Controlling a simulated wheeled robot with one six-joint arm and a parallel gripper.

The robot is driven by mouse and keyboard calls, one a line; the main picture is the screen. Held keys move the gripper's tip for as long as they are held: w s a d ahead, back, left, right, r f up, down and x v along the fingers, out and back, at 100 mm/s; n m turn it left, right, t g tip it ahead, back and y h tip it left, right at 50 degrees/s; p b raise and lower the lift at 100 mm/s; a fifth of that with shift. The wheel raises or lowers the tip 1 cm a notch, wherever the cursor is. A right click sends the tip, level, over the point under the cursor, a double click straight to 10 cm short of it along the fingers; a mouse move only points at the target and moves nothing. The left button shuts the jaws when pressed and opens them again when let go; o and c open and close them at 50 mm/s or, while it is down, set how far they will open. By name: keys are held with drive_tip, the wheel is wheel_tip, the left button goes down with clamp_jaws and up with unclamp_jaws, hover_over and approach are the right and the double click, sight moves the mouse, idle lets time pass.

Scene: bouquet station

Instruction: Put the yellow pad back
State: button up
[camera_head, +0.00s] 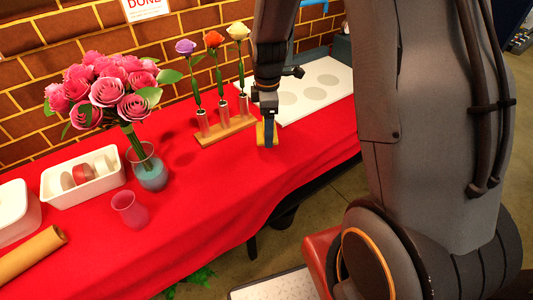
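The yellow pad (260,134) is at the front right part of the red table, beside the right end of the wooden flower stand. My gripper (269,130) is pointed down right at the pad, with a dark blue finger in front of it and the pad showing on both sides. The far finger is hidden, so I cannot tell whether the gripper is closed on the pad, or whether the pad touches the cloth.
The wooden stand (226,132) holds three flowers in metal tubes close to the left. A white board (325,78) with round grey spots lies behind right. A glass vase (152,173) of pink roses, a pink cup (127,209) and a white tray (103,186) stand left.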

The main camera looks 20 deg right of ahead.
sight(267, 151)
drive_tip(key=n, duration=0.2)
drive_tip(key=r+n, duration=0.1)
drive_tip(key=n, duration=0.1)
drive_tip(key=r+n+b, duration=0.1)
drive_tip(key=n, duration=0.1)
drive_tip(key=shift+w, duration=0.25)
wheel_tip(267, 151, down, 10)
drive_tip(key=shift+r+p, duration=0.1)
drive_tip(key=shift+p, duration=0.7)
drive_tip(key=o, duration=1)
